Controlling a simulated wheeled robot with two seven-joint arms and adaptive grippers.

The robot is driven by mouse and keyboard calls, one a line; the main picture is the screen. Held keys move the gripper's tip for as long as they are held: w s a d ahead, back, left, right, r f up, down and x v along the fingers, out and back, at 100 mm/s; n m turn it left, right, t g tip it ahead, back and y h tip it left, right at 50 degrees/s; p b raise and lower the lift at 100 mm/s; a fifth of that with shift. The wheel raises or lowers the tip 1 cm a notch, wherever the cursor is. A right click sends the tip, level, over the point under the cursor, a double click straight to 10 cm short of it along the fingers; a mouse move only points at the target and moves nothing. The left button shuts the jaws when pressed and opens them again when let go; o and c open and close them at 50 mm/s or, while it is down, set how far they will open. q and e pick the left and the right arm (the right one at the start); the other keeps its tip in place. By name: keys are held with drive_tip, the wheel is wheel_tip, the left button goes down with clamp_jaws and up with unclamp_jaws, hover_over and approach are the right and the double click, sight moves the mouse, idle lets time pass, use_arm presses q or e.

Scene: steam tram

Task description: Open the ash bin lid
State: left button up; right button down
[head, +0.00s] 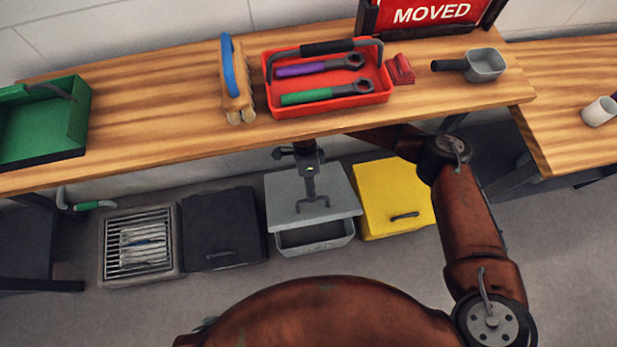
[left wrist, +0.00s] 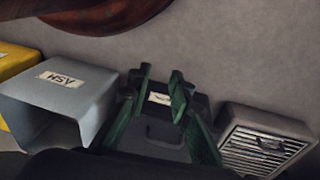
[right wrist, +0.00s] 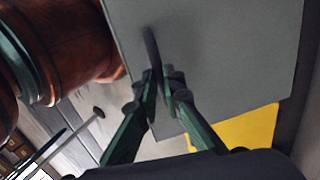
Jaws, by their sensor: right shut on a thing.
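The ash bin (head: 316,246) is a grey box on the floor under the bench, and its ASH label shows upside down in the left wrist view (left wrist: 62,77). Its grey lid (head: 338,196) is tilted up, with a gap at the near side that shows the inside. My right gripper (head: 310,195) is shut on the dark lid handle (right wrist: 152,48), and the lid fills much of the right wrist view (right wrist: 230,60). My left gripper (left wrist: 162,80) is open and empty above the black bin (left wrist: 150,145); I do not make it out in the head view.
A yellow bin (head: 385,200) stands right of the ash bin, the black bin (head: 220,225) left of it, and a grilled box (head: 112,277) farther left. The wooden bench (head: 160,120) overhangs behind, bearing a red tool tray (head: 380,95) and a green tray (head: 75,115). Near floor is clear.

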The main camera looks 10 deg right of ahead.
use_arm(q)
drive_tip(key=d+f+n+h, duration=0.1)
drive_tip(key=d+f, duration=0.2)
drive_tip(key=d+f+n+g+h, duration=0.1)
drive_tip(key=d+f+n+h, duration=0.1)
drive_tip(key=d+f, duration=0.1)
drive_tip(key=shift+w, duration=0.15)
clamp_jaws()
drive_tip(key=w+d+f+n+g+h, duration=0.1)
drive_tip(key=w+d+f+n+h, duration=0.15)
drive_tip(key=d+n, duration=0.25)
drive_tip(key=w+d+f+n+g+h, duration=0.1)
drive_tip(key=w+d+n+h, duration=0.1)
drive_tip(key=d+n+h, duration=0.3)
drive_tip(key=w+d+r+n+t+h, duration=0.2)
drive_tip(key=w+r+n+h, duration=0.2)
drive_tip(key=w+r+n, duration=0.4)
drive_tip(key=w+d+r+n+t+h, duration=0.1)
drive_tip(key=w+r+n+t+h, duration=0.25)
drive_tip(key=w+n, duration=0.4)
drive_tip(key=w+d+r+m, duration=0.1)
drive_tip(key=w+d+r, duration=0.4)
drive_tip(key=d, duration=0.4)
drive_tip(key=shift+w+d+g, duration=0.15)
drive_tip(key=shift+d+g, duration=0.2)
drive_tip(key=shift+g, duration=0.1)
